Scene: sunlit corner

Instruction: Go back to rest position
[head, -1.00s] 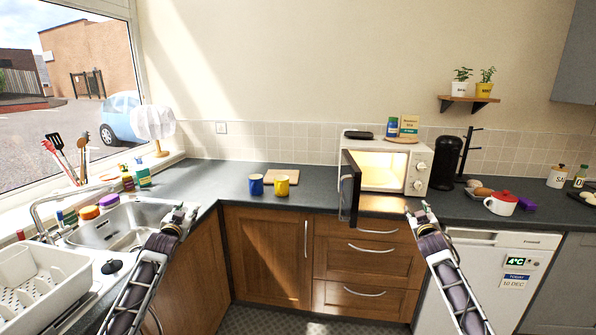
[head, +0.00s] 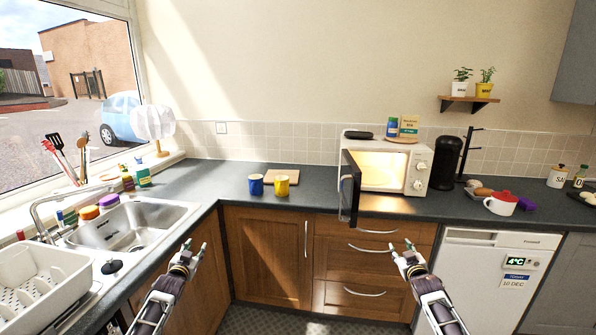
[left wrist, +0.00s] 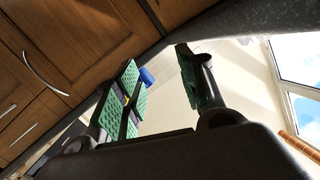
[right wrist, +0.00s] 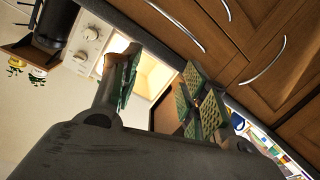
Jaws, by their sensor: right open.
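My left gripper (head: 187,255) is in front of the left counter run, beside the sink and below the counter-top edge in the head view. It is empty; in the left wrist view its green-padded fingers (left wrist: 160,85) stand apart. My right gripper (head: 405,252) is open and empty, in front of the wooden drawers. In the right wrist view its fingers (right wrist: 160,90) are spread with nothing between them. Both arms come up from the bottom of the head view, apart from each other and from the counter things.
The white microwave (head: 420,160) stands on the counter with its door (head: 349,188) swung open and its inside lit. A blue mug (head: 256,185) and a yellow mug (head: 281,186) stand near a wooden board (head: 283,172). The sink (head: 140,222) and dish rack (head: 40,280) are at left.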

